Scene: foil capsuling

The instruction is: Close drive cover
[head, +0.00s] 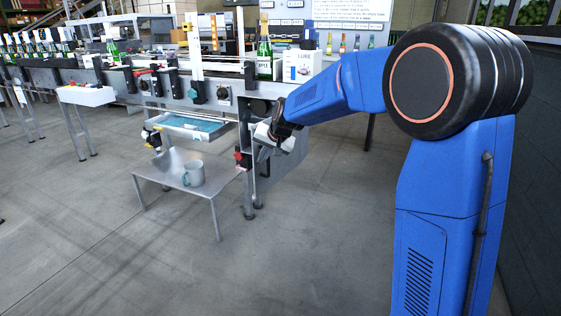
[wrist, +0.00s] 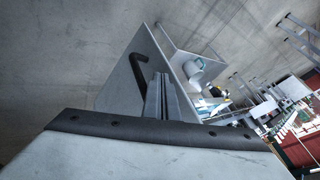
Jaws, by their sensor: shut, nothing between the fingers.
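The drive cover appears to be the light grey panel (wrist: 116,88) in the wrist view, with a black bent handle (wrist: 138,68) on its face. It seems to stand open, away from the machine. My gripper (wrist: 166,98) is shut and empty, its fingers in front of the panel to the right of the handle. I cannot tell whether they touch the panel. In the head view my gripper (head: 264,143) is low at the machine's front, below the conveyor, and hides much of the cover.
A small metal table (head: 207,187) with a grey mug (head: 193,173) stands left of the cover. A blue-lined tray (head: 195,124) hangs above it. A red-and-black knob (head: 242,160) is close to my gripper. Bottles and a white box (head: 297,66) stand on the conveyor. The floor in front is clear.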

